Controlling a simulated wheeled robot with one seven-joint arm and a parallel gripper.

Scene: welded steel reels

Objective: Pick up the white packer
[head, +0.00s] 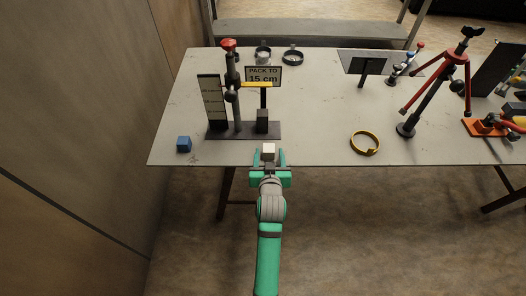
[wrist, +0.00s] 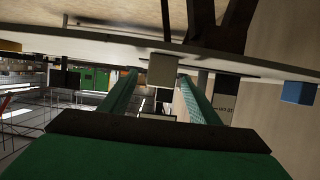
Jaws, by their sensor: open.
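The white packer (head: 268,148) is a small pale block near the front edge of the grey table, in front of the gauge stand. In the wrist view the packer (wrist: 163,70) shows between the far ends of my two green fingers. My gripper (head: 268,155) is at the table's front edge, open, with one finger to each side of the packer. I cannot tell whether either finger touches it. In the wrist view, which looks upside down, a gap shows beside the packer at my gripper (wrist: 157,76).
A blue block (head: 184,144) sits to the left. A gauge stand (head: 238,131) with a red knob stands just behind the packer, by a "PACK TO 15 cm" sign (head: 263,75). A yellow ring (head: 365,142) and a red tripod (head: 437,85) are to the right. The table (head: 320,120) is clear between.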

